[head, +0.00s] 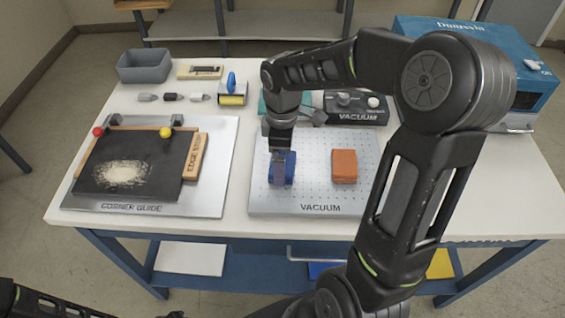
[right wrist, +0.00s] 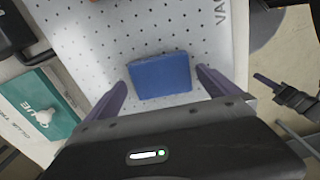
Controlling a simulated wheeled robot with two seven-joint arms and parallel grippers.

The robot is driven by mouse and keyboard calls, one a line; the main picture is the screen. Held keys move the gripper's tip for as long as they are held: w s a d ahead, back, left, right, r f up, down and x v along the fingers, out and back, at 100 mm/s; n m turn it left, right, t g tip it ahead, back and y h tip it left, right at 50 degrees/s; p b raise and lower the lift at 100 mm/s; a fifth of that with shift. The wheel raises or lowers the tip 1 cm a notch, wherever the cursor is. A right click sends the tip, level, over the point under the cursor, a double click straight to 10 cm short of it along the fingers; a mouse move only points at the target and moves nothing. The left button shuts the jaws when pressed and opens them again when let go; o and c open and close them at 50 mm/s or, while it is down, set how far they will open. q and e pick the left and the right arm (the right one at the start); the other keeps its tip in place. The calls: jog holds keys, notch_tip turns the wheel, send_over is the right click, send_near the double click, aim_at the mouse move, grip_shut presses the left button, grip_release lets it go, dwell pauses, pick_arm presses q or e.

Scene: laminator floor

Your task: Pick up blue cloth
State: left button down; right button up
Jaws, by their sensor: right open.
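The blue cloth (head: 289,168) is a small folded block on the perforated vacuum plate (head: 310,203), towards its left side. It also shows in the right wrist view (right wrist: 160,76). My right gripper (head: 281,172) is above the cloth, pointing down, with its fingers open on either side of it. In the right wrist view the two fingers (right wrist: 168,88) stand left and right of the cloth with gaps, so it is not gripped. My left gripper is not clearly in view; part of my left arm shows at the lower left of the head view.
An orange block (head: 344,166) lies on the same plate to the right. The corner guide board (head: 219,160) with a black sheet (head: 130,150) is at left. The vacuum box (head: 356,110), a teal glue pack (right wrist: 38,105) and a blue laminator (head: 515,62) stand behind.

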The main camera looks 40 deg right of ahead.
jog(key=shift+f, duration=0.5)
jog(key=shift+c, duration=0.4)
jog(key=c, duration=1.1)
jog(key=shift+r, duration=0.15)
notch_tip(320, 180, up, 10)
jog(key=shift+f+b, duration=0.1)
jog(key=shift+b, duration=0.35)
